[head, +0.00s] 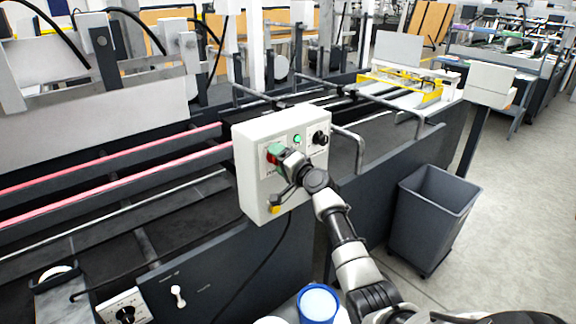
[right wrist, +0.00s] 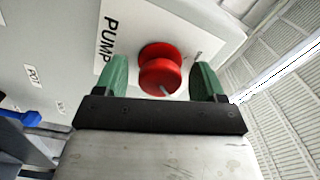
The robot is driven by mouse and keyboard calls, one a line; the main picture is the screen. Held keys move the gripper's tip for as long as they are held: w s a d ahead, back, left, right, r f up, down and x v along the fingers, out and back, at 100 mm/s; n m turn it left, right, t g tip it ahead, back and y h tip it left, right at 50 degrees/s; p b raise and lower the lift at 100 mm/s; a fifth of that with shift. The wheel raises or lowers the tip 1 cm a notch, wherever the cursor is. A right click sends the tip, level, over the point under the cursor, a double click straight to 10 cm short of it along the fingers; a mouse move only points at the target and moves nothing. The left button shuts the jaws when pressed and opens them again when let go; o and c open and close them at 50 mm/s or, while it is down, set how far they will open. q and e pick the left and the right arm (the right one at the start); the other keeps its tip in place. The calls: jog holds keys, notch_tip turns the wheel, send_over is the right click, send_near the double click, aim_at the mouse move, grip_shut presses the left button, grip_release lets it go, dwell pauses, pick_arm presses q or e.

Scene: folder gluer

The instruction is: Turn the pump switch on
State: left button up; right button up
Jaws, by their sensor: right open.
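The pump switch is a red round knob (right wrist: 160,68) with a pale pointer line, beside the printed word PUMP in the right wrist view. It sits on the front of a white control box (head: 250,185), where the head view shows only a bit of red (head: 268,157) beside my gripper. My right gripper (head: 277,156) is open at the box face. In the right wrist view its green fingertips (right wrist: 162,79) stand on either side of the knob, with a small gap showing on each side. My left gripper is in neither view.
The box also carries a green button (head: 297,139) and a black knob (head: 320,138). A lower panel has a dial (head: 125,313) and a white toggle (head: 179,296). A grey bin (head: 415,225) stands right of my arm. A blue-rimmed container (head: 318,303) is at the bottom.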

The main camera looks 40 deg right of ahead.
jog(key=s+b, duration=0.1)
jog(key=s, duration=0.9)
jog(key=shift+s+d, duration=0.3)
jog(key=shift+d, duration=0.15)
